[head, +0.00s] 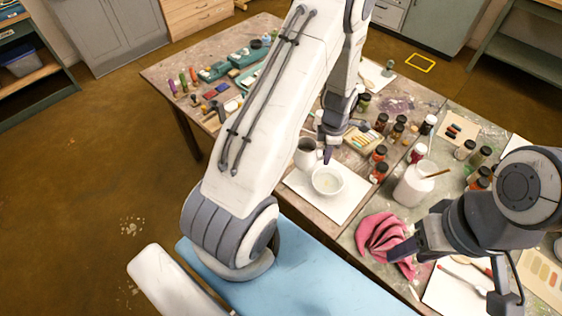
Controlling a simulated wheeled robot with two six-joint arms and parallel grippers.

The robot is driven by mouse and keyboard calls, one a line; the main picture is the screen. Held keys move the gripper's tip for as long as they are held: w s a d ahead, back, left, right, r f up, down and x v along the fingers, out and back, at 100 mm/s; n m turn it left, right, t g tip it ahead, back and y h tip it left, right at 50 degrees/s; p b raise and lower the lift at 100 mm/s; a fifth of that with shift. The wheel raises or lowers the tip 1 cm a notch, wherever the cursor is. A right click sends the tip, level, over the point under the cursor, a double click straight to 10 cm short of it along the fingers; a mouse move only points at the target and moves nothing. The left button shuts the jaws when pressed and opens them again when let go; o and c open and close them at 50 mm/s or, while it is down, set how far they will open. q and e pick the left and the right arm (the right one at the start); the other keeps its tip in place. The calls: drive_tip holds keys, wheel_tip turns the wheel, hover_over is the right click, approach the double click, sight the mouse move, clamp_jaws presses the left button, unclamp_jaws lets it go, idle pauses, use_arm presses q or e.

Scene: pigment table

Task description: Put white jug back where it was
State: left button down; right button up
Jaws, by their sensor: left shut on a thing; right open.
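The white jug (306,155) stands or hangs just left of a small white bowl (328,180), with its dark opening facing up. My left gripper (326,152) reaches down at the jug's right side and is shut on it, around the handle side. The exact grip is partly hidden. I cannot tell whether the jug's base touches the white sheet (342,205) below. My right gripper (450,277) is open and empty at the lower right, with its fingers wide apart, near a pink cloth (380,238).
A larger white container (412,186) with a wooden stick stands right of the bowl. Several dark-lidded pigment jars (378,154) crowd behind it. Teal trays (214,72) and small coloured bottles lie at the far left. The sheet's front part is clear.

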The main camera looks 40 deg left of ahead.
use_arm(q)
drive_tip(key=a+f+p, duration=0.1)
drive_tip(key=a+f, duration=0.1)
drive_tip(key=a, duration=0.2)
drive_tip(key=w+a+f+p, duration=0.1)
drive_tip(key=a+f, duration=0.1)
drive_tip(key=a, duration=0.1)
drive_tip(key=a+f+p, duration=0.2)
drive_tip(key=a+f, duration=0.1)
drive_tip(key=a, duration=0.1)
drive_tip(key=shift+w+a, duration=0.2)
drive_tip(key=shift+a, duration=0.1)
wheel_tip(320, 180, down, 3)
drive_tip(key=shift+f+p, duration=0.2)
drive_tip(key=shift+p, duration=0.7)
drive_tip(key=shift+f, duration=0.25)
drive_tip(key=shift+f, duration=0.2)
drive_tip(key=c, duration=0.9)
unclamp_jaws()
drive_tip(key=shift+o, duration=0.2)
drive_tip(key=shift+r, duration=0.1)
